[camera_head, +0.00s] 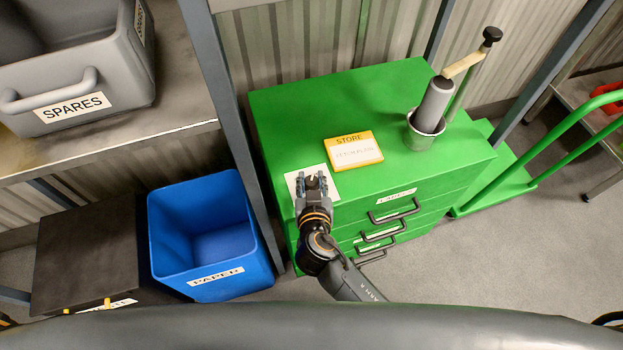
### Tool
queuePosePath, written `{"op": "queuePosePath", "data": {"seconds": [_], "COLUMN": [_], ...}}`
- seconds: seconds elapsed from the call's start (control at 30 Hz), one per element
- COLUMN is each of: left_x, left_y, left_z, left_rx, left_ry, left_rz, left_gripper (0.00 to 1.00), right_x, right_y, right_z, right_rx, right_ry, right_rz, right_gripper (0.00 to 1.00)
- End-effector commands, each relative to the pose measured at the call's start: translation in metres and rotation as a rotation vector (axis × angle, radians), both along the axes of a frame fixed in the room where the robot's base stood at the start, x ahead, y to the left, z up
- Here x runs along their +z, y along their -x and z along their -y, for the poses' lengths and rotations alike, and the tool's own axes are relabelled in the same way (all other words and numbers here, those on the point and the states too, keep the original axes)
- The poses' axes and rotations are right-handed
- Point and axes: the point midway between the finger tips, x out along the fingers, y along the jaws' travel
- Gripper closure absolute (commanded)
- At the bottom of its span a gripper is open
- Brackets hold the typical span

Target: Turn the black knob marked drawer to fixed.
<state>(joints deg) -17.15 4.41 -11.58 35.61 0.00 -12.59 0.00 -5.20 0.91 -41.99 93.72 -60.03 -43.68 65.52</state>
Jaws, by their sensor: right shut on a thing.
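A green drawer cabinet (290,110) stands in the middle, with a white label plate (294,184) on its top at the left front corner. My right gripper (313,184) reaches over that plate from the front. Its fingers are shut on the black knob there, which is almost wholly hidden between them. The knob's marking and which way it points cannot be read. Black drawer handles (395,211) show on the cabinet's front, and the drawers look closed. My left gripper is not in view.
A yellow STORE sign (353,151) lies right of the plate. A metal cup with a grey cylinder and crank (432,105) stands farther right. A blue PAPER bin (204,277) and a grey post (232,115) are left of the cabinet. A SPARES crate (128,70) is upper left.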

Motion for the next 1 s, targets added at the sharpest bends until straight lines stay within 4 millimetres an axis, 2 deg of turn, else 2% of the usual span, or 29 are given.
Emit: {"op": "queuePosePath", "data": {"seconds": [0.27, 0.47, 1.0], "left_x": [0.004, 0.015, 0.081], "left_y": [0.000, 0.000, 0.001], "left_z": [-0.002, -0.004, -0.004], "left_rx": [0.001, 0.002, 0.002], "left_ry": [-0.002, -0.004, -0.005], "left_rz": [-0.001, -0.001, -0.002], "left_gripper": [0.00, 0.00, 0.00], "right_x": [0.001, 0.003, 0.007], "right_y": [0.000, 0.000, -0.003], "right_z": [0.001, 0.002, 0.004], "right_rx": [0.030, 0.125, 0.613], "right_ry": [0.001, 0.002, 0.010], "right_rz": [0.000, 0.000, 0.002], "right_gripper": [1.00, 1.00, 1.00]}}
